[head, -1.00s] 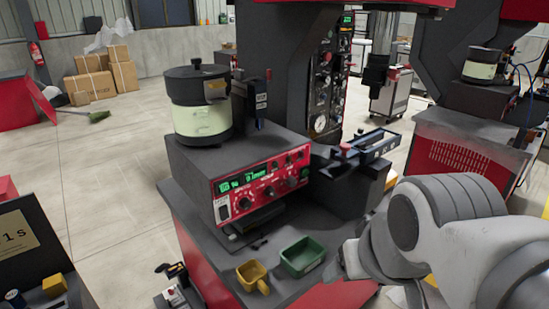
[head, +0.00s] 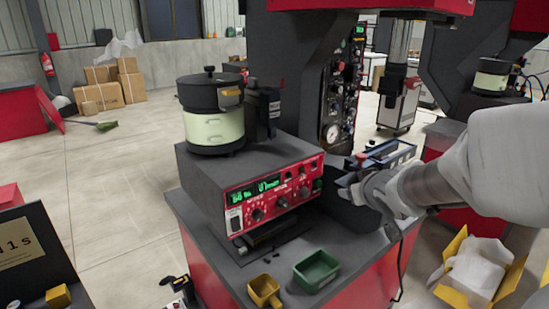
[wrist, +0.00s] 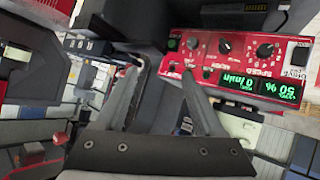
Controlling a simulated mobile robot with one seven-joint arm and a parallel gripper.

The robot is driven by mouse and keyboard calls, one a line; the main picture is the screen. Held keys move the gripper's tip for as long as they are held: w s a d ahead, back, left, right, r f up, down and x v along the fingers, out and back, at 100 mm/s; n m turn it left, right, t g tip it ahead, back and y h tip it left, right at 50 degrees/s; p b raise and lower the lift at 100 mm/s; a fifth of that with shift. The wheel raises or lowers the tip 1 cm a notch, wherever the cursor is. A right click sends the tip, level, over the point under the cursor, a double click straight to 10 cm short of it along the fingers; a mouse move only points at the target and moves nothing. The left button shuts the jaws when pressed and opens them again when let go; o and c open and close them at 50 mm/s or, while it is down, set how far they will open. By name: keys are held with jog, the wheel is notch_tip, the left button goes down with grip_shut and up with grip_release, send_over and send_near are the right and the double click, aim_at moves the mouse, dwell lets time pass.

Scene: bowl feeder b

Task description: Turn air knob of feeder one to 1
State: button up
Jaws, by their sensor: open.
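The feeder's red control panel (head: 275,195) has green displays and a row of dark knobs; one knob (head: 304,191) sits toward its right end. The panel also shows upside down in the wrist view (wrist: 240,64), with a large knob (wrist: 265,50) marked SPEED and others beside it. I cannot read which knob is the air knob. In the wrist view my gripper's spread fingers (wrist: 158,75) show, one tip overlapping the panel's end.
A bowl (head: 213,115) stands on the feeder box. A linear track (head: 390,152) lies just behind my gripper. A dark column with gauges (head: 338,110) stands behind.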

jog(key=w+a+f+n+y, duration=0.1)
jog(key=w+f+y, duration=0.3)
jog(key=w+f, duration=0.15)
jog(key=m+t+y+b, duration=0.2)
jog(key=m+y+b, duration=0.15)
jog(key=y, duration=0.45)
send_near(308, 194)
jog(key=shift+m, duration=0.35)
jog(key=b+x, duration=0.1)
jog(key=x, duration=0.7)
jog(key=shift+w+a+r, duration=0.15)
jog(key=shift+a, duration=0.05)
grip_shut()
